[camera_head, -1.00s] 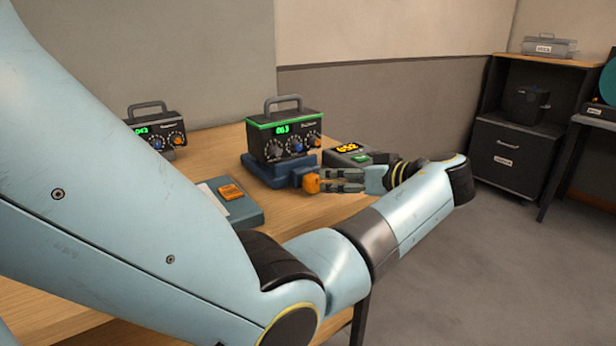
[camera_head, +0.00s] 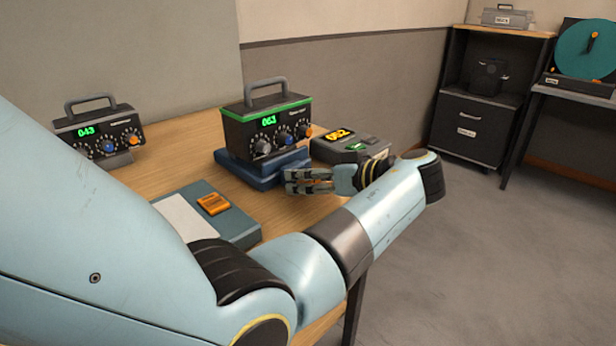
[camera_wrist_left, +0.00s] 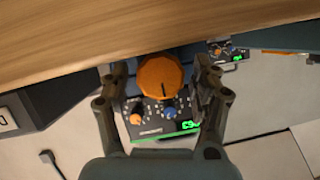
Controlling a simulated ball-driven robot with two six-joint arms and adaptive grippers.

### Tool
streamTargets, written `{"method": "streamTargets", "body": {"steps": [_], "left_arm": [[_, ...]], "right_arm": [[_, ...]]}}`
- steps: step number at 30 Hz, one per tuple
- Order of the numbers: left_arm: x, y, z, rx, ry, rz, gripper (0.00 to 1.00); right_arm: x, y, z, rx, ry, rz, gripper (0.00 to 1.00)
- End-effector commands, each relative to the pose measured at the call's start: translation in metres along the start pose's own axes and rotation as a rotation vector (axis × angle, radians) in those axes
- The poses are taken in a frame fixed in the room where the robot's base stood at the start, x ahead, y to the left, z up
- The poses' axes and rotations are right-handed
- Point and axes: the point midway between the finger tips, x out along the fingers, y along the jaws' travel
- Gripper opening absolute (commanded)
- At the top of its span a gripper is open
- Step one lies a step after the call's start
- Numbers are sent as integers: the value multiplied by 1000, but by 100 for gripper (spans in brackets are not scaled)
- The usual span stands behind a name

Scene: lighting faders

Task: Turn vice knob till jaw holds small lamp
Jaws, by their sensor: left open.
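The orange vice knob (camera_wrist_left: 160,77), with a dark mark on its face, is between the fingers of my left gripper (camera_wrist_left: 156,90) in the left wrist view. The fingers are apart, one on each side of it; I cannot tell if they touch it. In the head view my left gripper (camera_head: 292,182) hides the knob. The blue vice base (camera_head: 238,176) carries a black box with green trim (camera_head: 266,128), small knobs and a green display. I cannot make out a small lamp or the jaw. My right gripper is out of view.
A second knobbed box (camera_head: 102,134) stands at the table's back left. A meter with an amber display (camera_head: 345,142) is right of the vice. A teal case with an orange switch (camera_head: 213,204) lies in front. My left arm covers much of the foreground.

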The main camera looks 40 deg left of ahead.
Motion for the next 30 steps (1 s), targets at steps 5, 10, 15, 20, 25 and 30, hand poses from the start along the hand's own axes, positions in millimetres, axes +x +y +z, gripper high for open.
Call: {"method": "streamTargets", "body": {"steps": [5, 10, 15, 20, 25, 30], "left_arm": [[0, 0, 0, 0, 0, 0, 47], [0, 0, 0, 0, 0, 0, 25], [0, 0, 0, 3, 0, -1, 8], [1, 2, 1, 98, 1, -40, 8], [0, 1, 0, 116, 1, -47, 8], [0, 1, 0, 116, 0, -47, 48]], "right_arm": [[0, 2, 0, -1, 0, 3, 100], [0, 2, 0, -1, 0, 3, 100], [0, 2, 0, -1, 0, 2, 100], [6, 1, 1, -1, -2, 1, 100], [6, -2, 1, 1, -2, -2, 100], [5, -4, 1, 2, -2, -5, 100]]}}
